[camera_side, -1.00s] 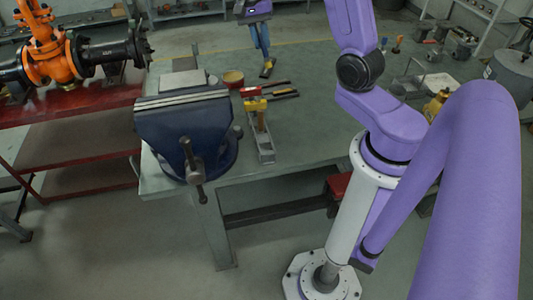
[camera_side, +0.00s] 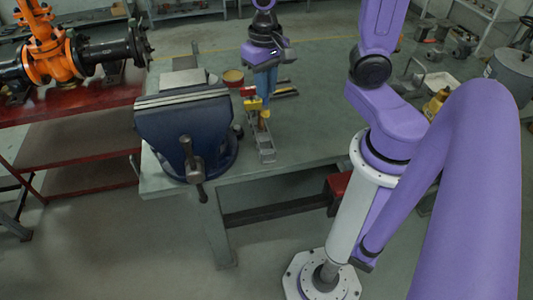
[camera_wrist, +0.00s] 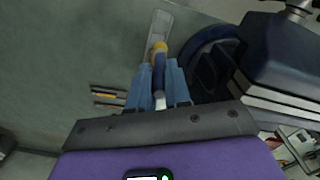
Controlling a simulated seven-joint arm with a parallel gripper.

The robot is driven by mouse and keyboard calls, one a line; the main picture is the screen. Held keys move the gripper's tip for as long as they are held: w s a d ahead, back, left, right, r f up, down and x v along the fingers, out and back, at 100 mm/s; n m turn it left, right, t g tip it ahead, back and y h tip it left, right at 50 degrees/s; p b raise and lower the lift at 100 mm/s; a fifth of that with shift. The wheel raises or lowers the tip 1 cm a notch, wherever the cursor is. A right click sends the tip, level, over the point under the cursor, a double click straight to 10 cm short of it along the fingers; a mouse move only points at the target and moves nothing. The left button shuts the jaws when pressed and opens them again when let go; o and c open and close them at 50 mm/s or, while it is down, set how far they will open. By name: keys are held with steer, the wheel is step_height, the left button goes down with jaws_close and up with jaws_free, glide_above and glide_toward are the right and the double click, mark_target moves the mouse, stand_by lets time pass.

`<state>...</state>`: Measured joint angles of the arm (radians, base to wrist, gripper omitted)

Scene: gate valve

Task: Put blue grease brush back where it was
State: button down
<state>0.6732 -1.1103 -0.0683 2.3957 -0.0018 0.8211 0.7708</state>
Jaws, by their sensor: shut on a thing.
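My gripper (camera_side: 266,88) points down over the bench, just right of the blue vise, and is shut on the blue grease brush (camera_wrist: 159,78). In the wrist view the dark blue handle shows between my light blue fingers (camera_wrist: 160,88), with a pale end towards the camera and a yellow-orange part at the far end. A narrow grey metal holder (camera_side: 263,148) lies below and in front of the gripper; it also shows in the wrist view (camera_wrist: 161,22). A yellow piece (camera_side: 253,103) is close beside the fingers. I cannot tell whether the brush touches the holder.
The blue vise (camera_side: 187,125) stands close on the left. A tin (camera_side: 233,77) and tools with dark handles (camera_side: 287,91) lie behind the gripper. The bench to the right of the holder (camera_side: 315,125) is clear. An orange valve (camera_side: 48,55) stands on the red table.

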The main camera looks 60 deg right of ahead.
steer(key=shift+s+a+f, duration=0.1)
steer(key=shift+f, duration=3.45)
steer(key=shift+s+a+f, duration=0.1)
steer(key=shift+f, duration=3.45)
steer(key=shift+d+f, duration=0.1)
steer(key=shift+f, duration=0.05)
steer(key=c, duration=1.1)
jaws_free()
